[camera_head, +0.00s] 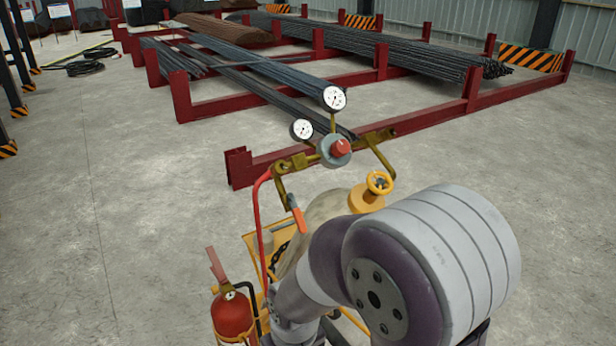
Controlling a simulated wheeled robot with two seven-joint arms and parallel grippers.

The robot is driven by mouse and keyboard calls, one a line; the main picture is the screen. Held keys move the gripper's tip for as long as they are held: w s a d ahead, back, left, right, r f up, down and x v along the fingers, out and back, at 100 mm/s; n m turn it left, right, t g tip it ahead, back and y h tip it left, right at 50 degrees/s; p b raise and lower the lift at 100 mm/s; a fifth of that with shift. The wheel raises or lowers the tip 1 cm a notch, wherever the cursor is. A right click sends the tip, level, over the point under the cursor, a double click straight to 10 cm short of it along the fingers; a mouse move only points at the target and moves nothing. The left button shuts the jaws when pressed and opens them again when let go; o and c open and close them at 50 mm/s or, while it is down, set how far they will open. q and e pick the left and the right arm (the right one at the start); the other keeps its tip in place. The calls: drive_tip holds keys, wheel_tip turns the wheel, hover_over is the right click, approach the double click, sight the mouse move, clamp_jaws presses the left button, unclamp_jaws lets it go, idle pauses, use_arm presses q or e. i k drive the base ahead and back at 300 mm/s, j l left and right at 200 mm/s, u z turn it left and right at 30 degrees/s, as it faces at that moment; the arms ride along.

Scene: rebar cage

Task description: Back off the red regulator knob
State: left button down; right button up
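The red regulator knob (341,147) sits on the front of a round grey-blue regulator body (328,158), in the middle of the head view. Two white dial gauges, an upper one (334,98) and a lower left one (301,129), stand above the body on brass fittings. A yellow handwheel (379,183) is at the lower right of the knob. One of my arms fills the lower right and covers part of the cylinder (326,206) below the regulator. Neither gripper shows, and nothing visible touches the knob.
A red hose (262,230) and an orange lever (298,218) hang left of the regulator. A yellow cart (262,245) and a red fire extinguisher (232,315) stand below. Dark red racks (420,120) with steel bars lie behind.

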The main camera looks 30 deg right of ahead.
sight(340, 148)
drive_tip(key=i+l, duration=0.1)
drive_tip(key=l, duration=0.85)
drive_tip(key=i+l, duration=0.1)
drive_tip(key=l, duration=1.8)
drive_tip(key=i+u, duration=0.05)
drive_tip(key=i, duration=0.05)
